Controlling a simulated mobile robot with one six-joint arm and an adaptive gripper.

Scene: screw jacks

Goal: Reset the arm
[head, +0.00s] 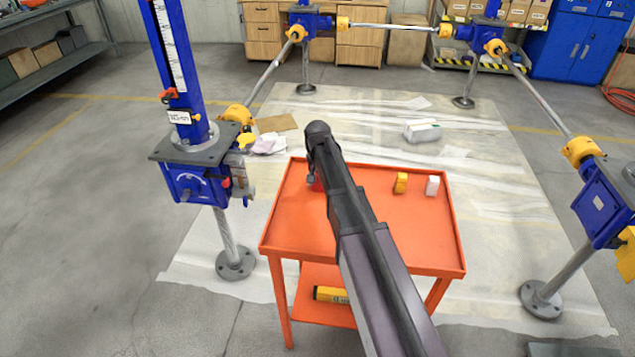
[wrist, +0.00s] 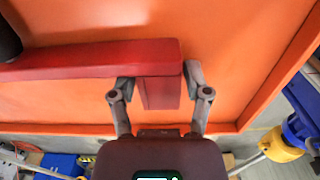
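The bar covers part of the left fingertip. In the head view only a bit of red shows beside the gripper; my arm hides most of it.
A yellow item (head: 400,183) and a white item (head: 432,186) stand on the cart's right side. A yellow tool (head: 330,294) lies on its lower shelf. Blue screw jacks (head: 195,180) on round-footed posts, joined by rods, surround the cart. A white bundle (head: 422,131) lies on the floor sheet.

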